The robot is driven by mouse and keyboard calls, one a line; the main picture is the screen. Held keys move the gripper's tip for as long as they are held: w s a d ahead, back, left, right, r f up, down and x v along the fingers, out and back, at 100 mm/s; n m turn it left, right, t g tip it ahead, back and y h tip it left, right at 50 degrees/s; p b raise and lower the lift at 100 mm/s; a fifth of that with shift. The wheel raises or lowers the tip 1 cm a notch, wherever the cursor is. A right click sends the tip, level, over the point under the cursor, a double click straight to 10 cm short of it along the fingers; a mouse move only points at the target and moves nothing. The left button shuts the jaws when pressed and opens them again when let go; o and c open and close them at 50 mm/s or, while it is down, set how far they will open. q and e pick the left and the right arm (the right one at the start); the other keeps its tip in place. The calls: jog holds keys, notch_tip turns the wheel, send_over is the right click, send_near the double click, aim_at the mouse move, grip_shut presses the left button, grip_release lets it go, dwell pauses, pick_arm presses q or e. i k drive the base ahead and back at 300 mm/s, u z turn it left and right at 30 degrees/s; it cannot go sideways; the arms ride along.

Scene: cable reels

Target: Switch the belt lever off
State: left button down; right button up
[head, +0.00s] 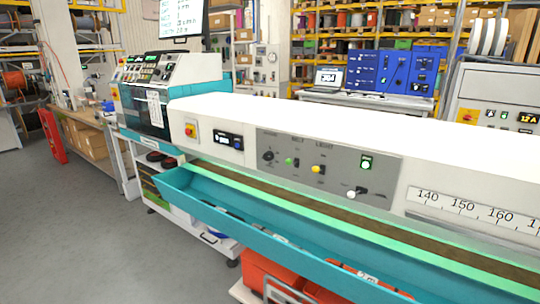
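A grey control panel (335,180) is set in the front of the long white machine. Under the small BELT label is a lever with a green knob (290,162); its knob sits left of its dark mount. To its right is a lever with a yellow knob (317,169). A lever with a white knob (351,194) sits lower right, under a lit green indicator (367,162). A black rotary knob (268,156) is at the panel's left. The lever's on and off markings are too small to read. Neither of my grippers shows.
A brown belt strip (330,207) with green edging runs below the panel. A teal trough (240,225) juts out beneath it, with orange bins (270,275) lower down. A yellow-backed red button (191,131) and small display (229,140) are left of the panel. Grey floor is open at left.

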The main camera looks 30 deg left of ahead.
aim_at(288, 161)
jog(key=u, duration=0.05)
jog(key=i, duration=0.85)
jog(key=z, duration=0.35)
